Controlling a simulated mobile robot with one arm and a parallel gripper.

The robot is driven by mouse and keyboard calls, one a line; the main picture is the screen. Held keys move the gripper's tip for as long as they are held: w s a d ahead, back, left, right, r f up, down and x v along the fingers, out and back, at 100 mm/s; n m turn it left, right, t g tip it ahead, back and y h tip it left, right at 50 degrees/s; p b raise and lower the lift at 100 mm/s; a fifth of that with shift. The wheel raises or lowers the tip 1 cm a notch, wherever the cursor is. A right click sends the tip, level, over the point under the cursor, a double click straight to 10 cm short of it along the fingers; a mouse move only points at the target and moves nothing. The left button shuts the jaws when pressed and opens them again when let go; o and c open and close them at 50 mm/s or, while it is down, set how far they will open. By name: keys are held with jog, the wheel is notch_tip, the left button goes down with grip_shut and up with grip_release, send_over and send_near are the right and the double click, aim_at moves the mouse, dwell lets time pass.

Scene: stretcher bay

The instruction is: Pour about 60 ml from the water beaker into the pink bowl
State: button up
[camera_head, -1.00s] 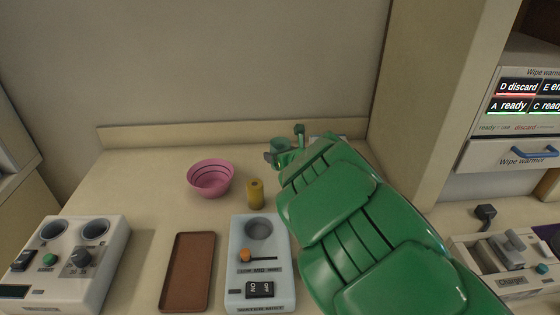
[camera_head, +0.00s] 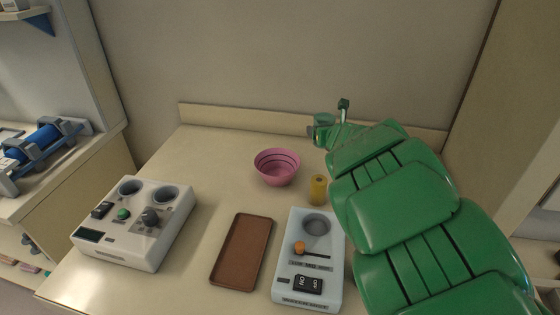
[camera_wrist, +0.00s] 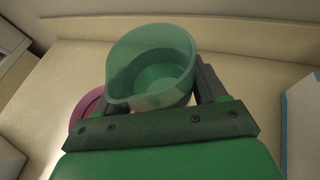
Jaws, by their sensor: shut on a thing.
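The pink bowl (camera_head: 277,168) stands on the counter, left of my gripper in the head view. Its rim also shows at the left in the wrist view (camera_wrist: 86,103), partly behind my gripper. My gripper (camera_head: 322,130) is shut on the water beaker (camera_wrist: 152,62), a translucent greenish cup with a spout. In the wrist view the beaker sits between the two fingers, with its mouth visible; I cannot tell the water level. In the head view the beaker (camera_head: 324,118) is small, behind and to the right of the bowl, and does not look over it.
A yellow cylinder (camera_head: 318,189) stands right of the bowl, near my arm. A brown tray (camera_head: 243,250), a water-mist device (camera_head: 308,268) and a white control box (camera_head: 135,225) lie in front. The wall and a low ledge (camera_head: 230,117) are behind. The counter left of the bowl is clear.

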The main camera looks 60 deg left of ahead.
jog(key=s+a, duration=0.9)
jog(key=s, duration=0.2)
jog(key=shift+s+a+f, duration=0.6)
jog(key=shift+s+f, duration=0.8)
jog(key=shift+s, duration=0.85)
jog(key=shift+s+a+f, duration=0.55)
jog(key=shift+s+f, duration=0.8)
jog(key=shift+s, duration=0.85)
jog(key=shift+s+a+f, duration=0.6)
jog(key=shift+s+f, duration=0.8)
jog(key=shift+s, duration=0.85)
jog(key=shift+w+r, duration=0.1)
jog(key=shift+w+d+r, duration=0.1)
jog(key=shift+w+r, duration=0.1)
jog(key=shift+r, duration=0.05)
jog(key=shift+w+d+r+m+g+y, duration=0.35)
jog(key=shift+w+r+m+g+y, duration=0.3)
jog(key=shift+m, duration=0.6)
jog(key=shift+w+d+r+m+g+y, duration=0.35)
jog(key=shift+w+r+m+g+y, duration=0.3)
jog(key=shift+m, duration=0.65)
jog(key=shift+w+d+r+m+g+y, duration=0.45)
jog(key=shift+r+m+y, duration=0.35)
jog(key=shift+m, duration=0.45)
jog(key=shift+w+r+m+y+b, duration=0.1)
jog(key=shift+r+m+y+b, duration=0.3)
jog(key=shift+m, duration=0.3)
